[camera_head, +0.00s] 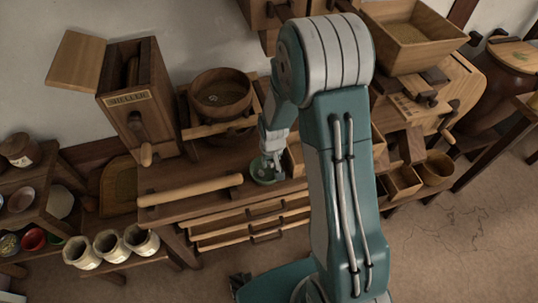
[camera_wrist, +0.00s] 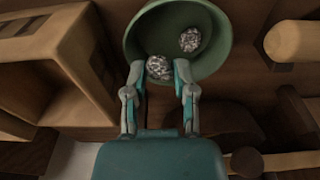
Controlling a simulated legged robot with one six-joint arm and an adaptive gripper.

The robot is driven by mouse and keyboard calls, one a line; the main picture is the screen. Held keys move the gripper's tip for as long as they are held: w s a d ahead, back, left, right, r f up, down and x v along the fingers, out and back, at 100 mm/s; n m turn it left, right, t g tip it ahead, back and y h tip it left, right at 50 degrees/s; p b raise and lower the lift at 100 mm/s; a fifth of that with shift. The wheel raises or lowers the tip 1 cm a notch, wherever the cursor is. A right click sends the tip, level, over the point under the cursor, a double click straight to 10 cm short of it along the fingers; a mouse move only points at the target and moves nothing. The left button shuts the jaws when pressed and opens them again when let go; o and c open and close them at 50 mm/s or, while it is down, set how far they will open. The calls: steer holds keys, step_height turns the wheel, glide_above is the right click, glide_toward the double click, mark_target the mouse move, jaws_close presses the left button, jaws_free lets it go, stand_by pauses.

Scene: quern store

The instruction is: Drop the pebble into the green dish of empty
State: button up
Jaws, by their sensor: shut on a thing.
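The green dish (camera_wrist: 226,62) fills the top middle of the wrist view, its open side facing the camera. One speckled grey-white pebble (camera_wrist: 190,40) lies inside it, toward the right. A second speckled pebble (camera_wrist: 159,67) sits between the fingertips of my gripper (camera_wrist: 160,72), which is shut on it. This held pebble appears over the dish's near side; whether it touches the dish I cannot tell. In the head view my gripper (camera_head: 265,168) is low at the wooden bench, partly behind my arm, and the pebbles cannot be made out there.
A wooden open-fronted box (camera_wrist: 50,65) stands left of the dish in the wrist view. A pale wooden roller end (camera_wrist: 292,41) is at right. In the head view, a wooden bowl (camera_head: 221,92) and a long wooden roller (camera_head: 190,189) are left of my gripper. Drawers (camera_head: 250,222) are below.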

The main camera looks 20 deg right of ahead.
mark_target(272, 176)
steer(key=shift+d+f, duration=0.25)
steer(key=shift+f, duration=0.25)
steer(key=shift+a, duration=0.1)
steer(key=shift+a, duration=0.1)
steer(key=o, duration=0.9)
steer(key=shift+a, duration=0.1)
steer(key=shift+r, duration=0.1)
steer(key=shift+r, duration=0.4)
steer(key=r, duration=0.3)
steer(key=s+r, duration=0.1)
steer(key=r, duration=0.7)
steer(key=shift+s, duration=0.15)
